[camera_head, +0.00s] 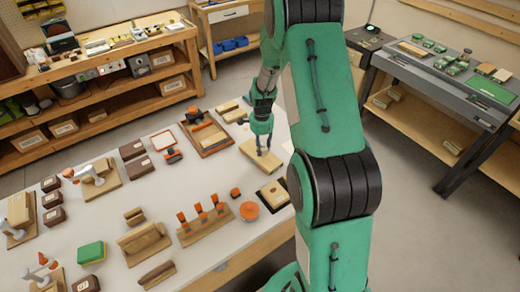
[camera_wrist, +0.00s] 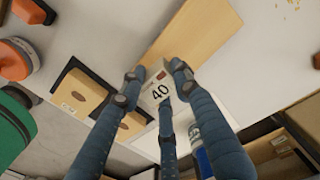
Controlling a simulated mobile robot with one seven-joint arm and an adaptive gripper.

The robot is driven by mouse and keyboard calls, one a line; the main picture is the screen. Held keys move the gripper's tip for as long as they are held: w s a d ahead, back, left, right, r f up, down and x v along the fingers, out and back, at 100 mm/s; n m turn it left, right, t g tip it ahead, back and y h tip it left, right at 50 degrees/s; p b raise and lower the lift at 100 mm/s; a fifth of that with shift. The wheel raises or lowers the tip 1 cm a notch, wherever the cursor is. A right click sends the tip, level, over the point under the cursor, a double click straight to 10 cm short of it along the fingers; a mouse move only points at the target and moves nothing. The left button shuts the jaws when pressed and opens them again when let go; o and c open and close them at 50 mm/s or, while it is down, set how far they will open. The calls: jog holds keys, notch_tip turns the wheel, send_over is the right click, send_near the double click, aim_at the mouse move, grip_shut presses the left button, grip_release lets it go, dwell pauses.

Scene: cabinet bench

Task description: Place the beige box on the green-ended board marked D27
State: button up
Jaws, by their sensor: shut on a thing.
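My gripper (camera_head: 264,151) points down at a flat, oblong tan piece (camera_head: 255,160) near the back right edge of the white table. In the wrist view its fingers (camera_wrist: 155,82) are shut at the near end of this tan piece (camera_wrist: 205,30), around a pale face (camera_wrist: 158,93) marked 40. I cannot tell whether this face belongs to the tan piece or to a small separate box, so which is the beige box is unclear. The fingers hide part of it. No marking D27 can be read, and I cannot make out the green-ended board.
A tan block on a dark base (camera_head: 263,205) and an orange disc (camera_head: 249,211) lie close in front. A tool tray (camera_head: 207,138) stands left of my gripper. A grey bench (camera_head: 445,75) at right carries green pieces and a green panel (camera_head: 490,90).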

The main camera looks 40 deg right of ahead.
jog(key=shift+w+d+f, duration=0.1)
jog(key=shift+w+d, duration=0.2)
jog(key=shift+w, duration=0.5)
jog(key=shift+w+d+f, duration=0.1)
jog(key=shift+w+d, duration=0.2)
jog(key=shift+w, duration=0.45)
jog(key=shift+f+b, duration=0.6)
jog(key=shift+f, duration=1.1)
jog(key=shift+f, duration=0.15)
jog(key=o, duration=1.2)
notch_tip(320, 180, up, 12)
jog(key=p, duration=0.2)
